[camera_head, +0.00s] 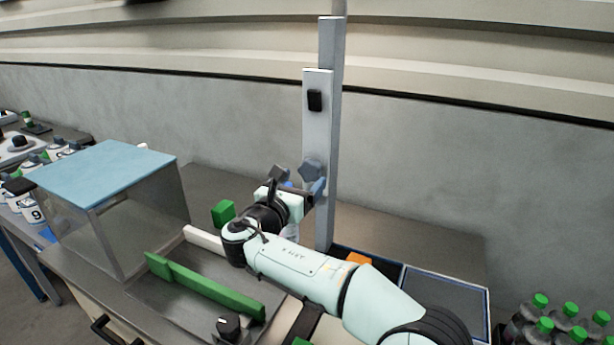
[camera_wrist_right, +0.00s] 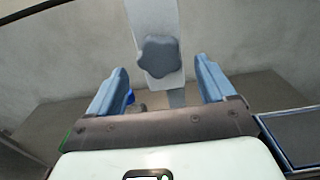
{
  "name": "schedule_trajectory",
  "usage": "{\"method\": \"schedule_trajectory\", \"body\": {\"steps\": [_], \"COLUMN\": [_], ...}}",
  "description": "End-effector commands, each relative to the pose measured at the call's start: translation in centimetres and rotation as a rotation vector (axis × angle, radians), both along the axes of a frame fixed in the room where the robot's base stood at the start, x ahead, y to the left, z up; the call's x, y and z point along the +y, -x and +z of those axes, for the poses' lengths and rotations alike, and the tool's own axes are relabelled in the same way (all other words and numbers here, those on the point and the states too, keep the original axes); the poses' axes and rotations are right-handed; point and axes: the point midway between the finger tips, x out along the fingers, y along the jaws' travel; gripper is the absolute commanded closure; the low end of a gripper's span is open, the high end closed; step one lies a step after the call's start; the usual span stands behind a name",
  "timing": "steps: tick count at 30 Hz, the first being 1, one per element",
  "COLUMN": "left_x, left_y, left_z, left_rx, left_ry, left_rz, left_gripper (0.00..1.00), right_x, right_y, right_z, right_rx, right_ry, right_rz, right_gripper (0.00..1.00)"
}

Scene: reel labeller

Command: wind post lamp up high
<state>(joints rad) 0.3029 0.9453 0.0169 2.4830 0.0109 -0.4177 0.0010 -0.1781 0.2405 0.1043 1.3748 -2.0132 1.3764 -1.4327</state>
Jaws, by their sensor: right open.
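The lamp itself is not identifiable in view. My right gripper (camera_head: 297,182) is open just in front of the knob. In the right wrist view, the knob (camera_wrist_right: 159,57) lies between and beyond the two blue fingers of the right gripper (camera_wrist_right: 160,80), with gaps on both sides. My left gripper is not in view.
A clear box with a blue lid (camera_head: 110,165) stands at left. A green rail (camera_head: 205,286), a green block (camera_head: 223,213) and a black knob (camera_head: 229,326) sit on the bench. A dark tray (camera_head: 445,293) lies right; bottles (camera_head: 570,318) stand at far right.

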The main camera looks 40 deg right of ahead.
Motion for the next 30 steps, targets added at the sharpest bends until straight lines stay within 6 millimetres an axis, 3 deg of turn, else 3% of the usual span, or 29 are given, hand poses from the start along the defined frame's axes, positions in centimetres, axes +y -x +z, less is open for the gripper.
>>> {"method": "schedule_trajectory", "body": {"steps": [7, 18, 24, 30], "left_x": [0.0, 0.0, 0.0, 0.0], "left_y": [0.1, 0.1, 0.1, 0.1], "left_z": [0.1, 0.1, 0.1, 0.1], "left_rx": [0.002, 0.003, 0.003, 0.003], "left_ry": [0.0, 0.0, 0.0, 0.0], "left_rz": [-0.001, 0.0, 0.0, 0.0], "left_gripper": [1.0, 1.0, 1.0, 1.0], "right_x": [-2.8, -3.3, -3.2, -3.2], "right_y": [-1.4, -1.7, -1.7, -1.7], "right_z": [0.0, 0.0, 0.0, 0.0], "right_rx": [0.001, 0.002, 0.001, -0.037], "right_ry": [0.0, 0.0, 0.0, -0.02], "right_rz": [-0.001, 0.002, 0.001, 0.002], "right_gripper": [0.17, 0.17, 0.72, 0.72]}}
